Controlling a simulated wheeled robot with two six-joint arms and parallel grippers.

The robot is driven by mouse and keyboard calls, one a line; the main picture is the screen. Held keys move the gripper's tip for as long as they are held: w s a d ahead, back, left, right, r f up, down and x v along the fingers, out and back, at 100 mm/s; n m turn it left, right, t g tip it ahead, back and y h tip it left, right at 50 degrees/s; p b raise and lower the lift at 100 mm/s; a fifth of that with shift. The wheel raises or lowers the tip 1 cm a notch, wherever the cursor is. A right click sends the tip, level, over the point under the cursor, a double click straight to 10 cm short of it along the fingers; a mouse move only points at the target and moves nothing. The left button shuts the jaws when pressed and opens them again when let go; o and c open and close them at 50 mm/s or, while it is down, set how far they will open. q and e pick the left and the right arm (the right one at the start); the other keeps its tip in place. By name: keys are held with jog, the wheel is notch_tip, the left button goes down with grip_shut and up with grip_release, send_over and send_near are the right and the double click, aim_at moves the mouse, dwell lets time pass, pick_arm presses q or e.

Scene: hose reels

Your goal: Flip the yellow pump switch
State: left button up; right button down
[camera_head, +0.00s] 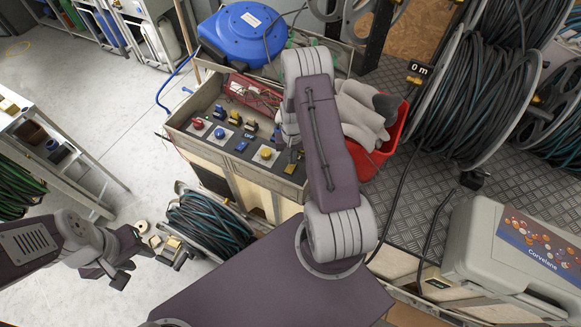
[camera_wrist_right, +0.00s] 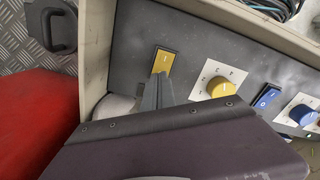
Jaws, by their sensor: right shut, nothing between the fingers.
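The yellow pump switch (camera_wrist_right: 164,60) is a rectangular rocker on the dark control panel (camera_wrist_right: 215,55), left of a yellow knob (camera_wrist_right: 219,87) in the right wrist view. My right gripper (camera_wrist_right: 158,80) is shut and empty, its fingertips at the lower end of the switch; whether they touch it is unclear. In the head view the yellow switch (camera_head: 290,168) shows beside my right arm, near the panel's right end; the right fingertips are mostly hidden there. My left gripper (camera_head: 136,264) is open and empty at the lower left, away from the panel.
Blue switches, a blue knob (camera_head: 220,133) and a red knob (camera_head: 197,123) share the panel. A red bin (camera_head: 394,135) stands right of it. A blue hose reel (camera_head: 241,33) lies behind, large hose reels at the right. A grey case (camera_head: 480,245) lies lower right.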

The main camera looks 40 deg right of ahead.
jog(key=shift+f+b, duration=0.55)
jog(key=shift+f, duration=0.2)
jog(key=shift+r, duration=0.1)
notch_tip(320, 180, up, 7)
jog(key=p, duration=0.5)
jog(key=shift+p, duration=0.4)
